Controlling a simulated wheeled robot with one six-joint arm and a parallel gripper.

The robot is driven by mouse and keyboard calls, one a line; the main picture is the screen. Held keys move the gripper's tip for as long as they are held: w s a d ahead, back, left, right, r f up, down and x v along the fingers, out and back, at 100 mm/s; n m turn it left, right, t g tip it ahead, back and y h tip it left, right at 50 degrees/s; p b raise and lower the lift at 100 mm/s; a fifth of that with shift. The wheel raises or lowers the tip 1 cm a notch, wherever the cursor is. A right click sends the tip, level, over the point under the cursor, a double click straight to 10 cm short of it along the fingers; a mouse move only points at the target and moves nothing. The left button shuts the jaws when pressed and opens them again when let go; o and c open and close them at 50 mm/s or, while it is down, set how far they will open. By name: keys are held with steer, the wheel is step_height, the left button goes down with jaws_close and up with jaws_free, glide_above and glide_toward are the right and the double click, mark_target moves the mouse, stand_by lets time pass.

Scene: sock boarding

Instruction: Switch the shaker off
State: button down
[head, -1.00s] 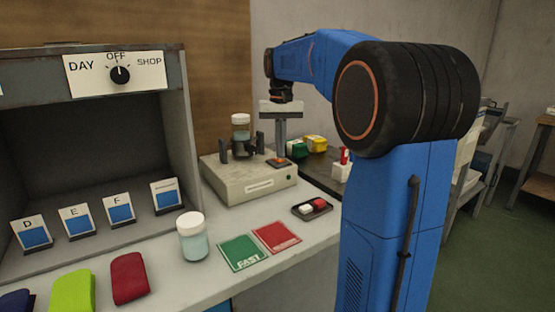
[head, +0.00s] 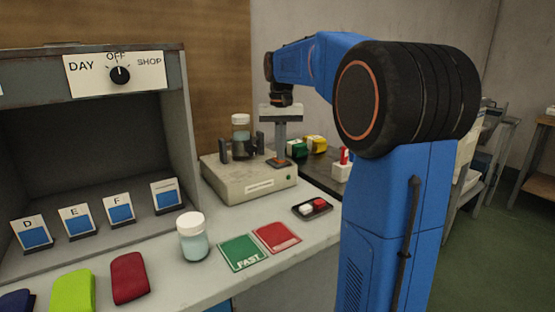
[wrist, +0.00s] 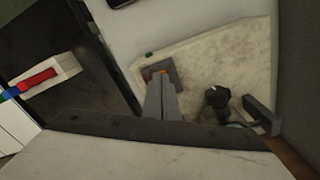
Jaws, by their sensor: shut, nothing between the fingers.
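The shaker (head: 235,182) is a beige box on the bench, with a white-lidded jar (head: 240,127) standing between dark posts on top. It also shows in the wrist view (wrist: 235,55). On its top right is a dark switch plate (wrist: 172,70) with an orange-red part, mostly covered by my fingers. A small green lamp (head: 289,177) shows on its front. My gripper (head: 280,158) is shut and empty, pointing down with its tips at the switch plate. It also shows in the wrist view (wrist: 158,78). I cannot tell whether the tips touch the switch.
A black box with white and red buttons (head: 313,208), a green FAST card (head: 243,252), a red card (head: 277,237) and a lidded jar (head: 193,238) lie in front. A booth (head: 186,120) with a dial stands left. A red-topped white block (head: 342,165) is right.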

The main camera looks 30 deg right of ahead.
step_height(320, 180, up, 7)
stand_by(1.0)
steer(key=shift+f, duration=0.1)
stand_by(0.3)
